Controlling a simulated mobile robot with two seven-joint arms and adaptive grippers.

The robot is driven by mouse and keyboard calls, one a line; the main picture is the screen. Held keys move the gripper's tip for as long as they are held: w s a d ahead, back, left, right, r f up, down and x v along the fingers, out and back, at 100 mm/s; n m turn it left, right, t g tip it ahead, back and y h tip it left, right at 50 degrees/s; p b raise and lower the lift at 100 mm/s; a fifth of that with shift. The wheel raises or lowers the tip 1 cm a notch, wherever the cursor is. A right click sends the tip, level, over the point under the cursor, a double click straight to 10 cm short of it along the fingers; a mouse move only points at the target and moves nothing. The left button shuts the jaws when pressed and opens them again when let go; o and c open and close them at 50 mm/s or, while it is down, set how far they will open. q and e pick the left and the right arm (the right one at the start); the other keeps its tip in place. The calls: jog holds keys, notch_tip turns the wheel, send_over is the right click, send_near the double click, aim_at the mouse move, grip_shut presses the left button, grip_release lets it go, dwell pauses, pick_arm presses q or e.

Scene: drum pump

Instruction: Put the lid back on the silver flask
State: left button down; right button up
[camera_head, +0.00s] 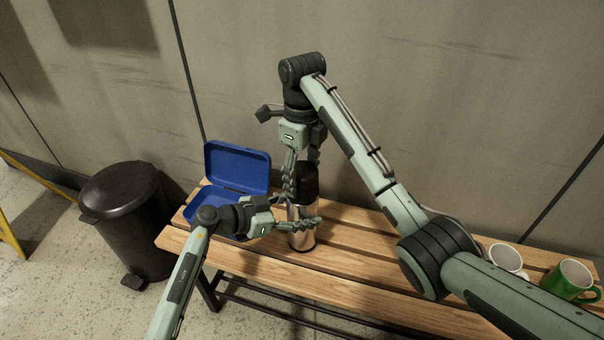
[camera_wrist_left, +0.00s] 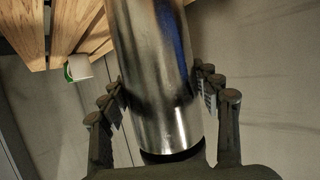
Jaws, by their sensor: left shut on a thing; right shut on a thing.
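The silver flask (camera_head: 302,239) stands upright on the wooden bench. My left gripper (camera_head: 299,212) comes in from the left and is shut around the flask's body. In the left wrist view the flask (camera_wrist_left: 155,70) fills the middle between the fingers of my left gripper (camera_wrist_left: 165,100). The black lid (camera_head: 307,182) is at the top of the flask, in line with it. My right gripper (camera_head: 303,188) points down from above and is shut on the lid. The fingers partly hide the place where lid and flask meet, so I cannot tell whether the lid is seated.
An open blue box (camera_head: 238,168) stands on the bench (camera_head: 345,262) left of the flask. A white mug (camera_head: 506,258) and a green mug (camera_head: 568,280) stand at the bench's right end. A black pedal bin (camera_head: 125,215) stands on the floor at left. The wall is close behind.

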jog(key=shift+m, duration=0.9)
jog(key=o, duration=1.1)
jog(key=shift+o, duration=0.2)
jog(key=shift+c, duration=0.3)
